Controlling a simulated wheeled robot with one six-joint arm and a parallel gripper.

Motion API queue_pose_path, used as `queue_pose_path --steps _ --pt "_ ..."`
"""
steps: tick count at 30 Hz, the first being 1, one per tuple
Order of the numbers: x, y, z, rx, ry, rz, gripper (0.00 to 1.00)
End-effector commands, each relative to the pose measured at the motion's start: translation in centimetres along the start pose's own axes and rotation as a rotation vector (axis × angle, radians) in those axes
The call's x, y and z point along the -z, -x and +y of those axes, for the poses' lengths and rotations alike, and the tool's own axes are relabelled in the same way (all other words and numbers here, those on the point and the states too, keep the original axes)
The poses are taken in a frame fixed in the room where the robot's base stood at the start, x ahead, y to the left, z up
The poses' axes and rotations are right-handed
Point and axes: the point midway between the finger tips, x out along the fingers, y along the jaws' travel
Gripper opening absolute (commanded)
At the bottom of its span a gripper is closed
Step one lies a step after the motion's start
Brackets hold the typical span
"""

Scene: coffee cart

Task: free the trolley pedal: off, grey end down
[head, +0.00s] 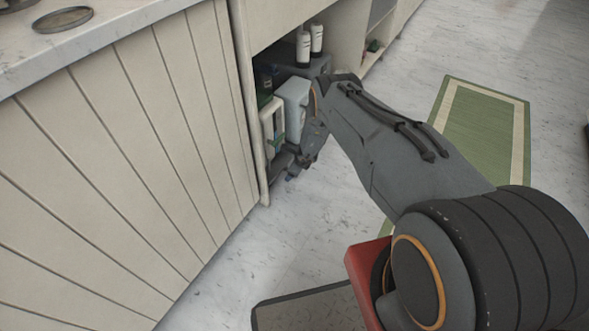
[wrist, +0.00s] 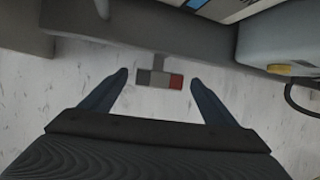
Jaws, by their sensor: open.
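The pedal (wrist: 172,81) is a small bar with a grey end on the left and a red end on the right in the wrist view. A short grey stem joins it to the dark grey edge of the trolley (wrist: 205,66) above it in the picture. I cannot tell which end is lower. My gripper (wrist: 159,78) is open, one finger off each end of the pedal, touching neither as far as I see. In the head view my gripper (head: 291,173) is low by the cabinet opening, and the pedal cannot be made out.
Pale containers (head: 293,104) and white bottles (head: 309,42) stand in the opening. A panelled counter front (head: 120,150) lies left of my arm. A green mat (head: 482,125) lies on the floor at right. The wrist view shows a grey rounded body (wrist: 275,40) at upper right.

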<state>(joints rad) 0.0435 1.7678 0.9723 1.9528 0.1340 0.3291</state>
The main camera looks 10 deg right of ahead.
Motion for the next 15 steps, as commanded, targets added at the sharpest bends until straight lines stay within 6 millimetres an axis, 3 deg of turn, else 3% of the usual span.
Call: queue_pose_path --steps 7,15 --pt "0.0 0.7 0.0 0.000 -0.002 0.001 0.81" --pt "-0.1 3.5 0.0 0.000 -0.001 0.000 0.81"
